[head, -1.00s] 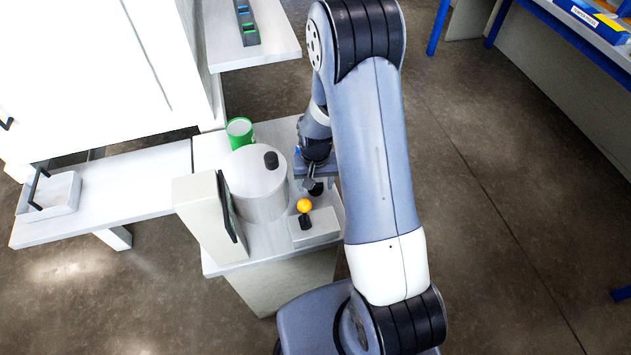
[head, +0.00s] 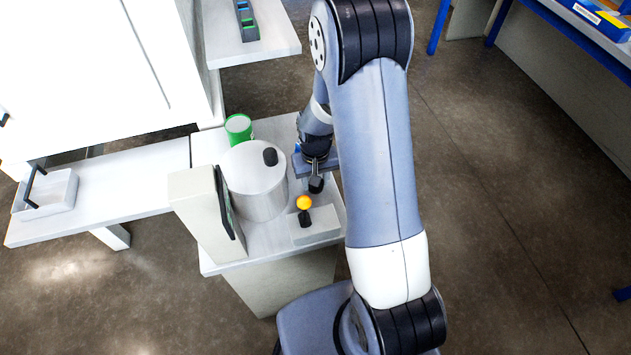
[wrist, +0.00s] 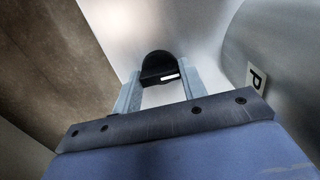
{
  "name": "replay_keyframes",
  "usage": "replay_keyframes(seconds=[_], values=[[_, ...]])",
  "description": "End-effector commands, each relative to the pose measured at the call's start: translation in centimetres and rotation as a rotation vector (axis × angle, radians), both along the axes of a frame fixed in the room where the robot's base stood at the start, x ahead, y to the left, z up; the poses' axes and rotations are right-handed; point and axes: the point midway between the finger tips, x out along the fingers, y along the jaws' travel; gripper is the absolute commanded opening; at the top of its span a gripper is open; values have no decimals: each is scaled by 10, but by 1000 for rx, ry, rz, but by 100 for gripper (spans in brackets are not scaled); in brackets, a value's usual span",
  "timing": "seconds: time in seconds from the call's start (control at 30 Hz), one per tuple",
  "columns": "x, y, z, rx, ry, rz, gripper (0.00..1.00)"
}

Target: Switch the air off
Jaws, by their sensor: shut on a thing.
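My gripper (head: 316,178) is low over the bench, just right of the large metal cylinder. In the wrist view its two grey fingers (wrist: 160,85) are shut on a black knob (wrist: 158,66) with a white mark on it. The knob also shows in the head view (head: 316,186), partly hidden by the gripper. A lever with a yellow ball (head: 304,202) stands on a pale block (head: 322,228), nearer the camera than the gripper and apart from it. I cannot read any air label.
The metal cylinder (head: 256,193) with a black lid knob stands close left of my gripper; a "P" label (wrist: 257,78) shows near it. A green can (head: 238,128) is behind. A panel box (head: 197,207) stands left. Floor is open to the right.

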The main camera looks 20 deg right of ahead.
Motion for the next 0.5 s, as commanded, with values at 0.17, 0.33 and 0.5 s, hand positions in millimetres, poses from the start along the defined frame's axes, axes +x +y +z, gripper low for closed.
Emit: replay_keyframes(seconds=[0.17, 0.33, 0.5], values=[[0, 0, 0, 0, 1, 14, 17], [0, 0, 0, 0, 1, 14, 42], [0, 0, 0, 0, 0, 13, 56]])
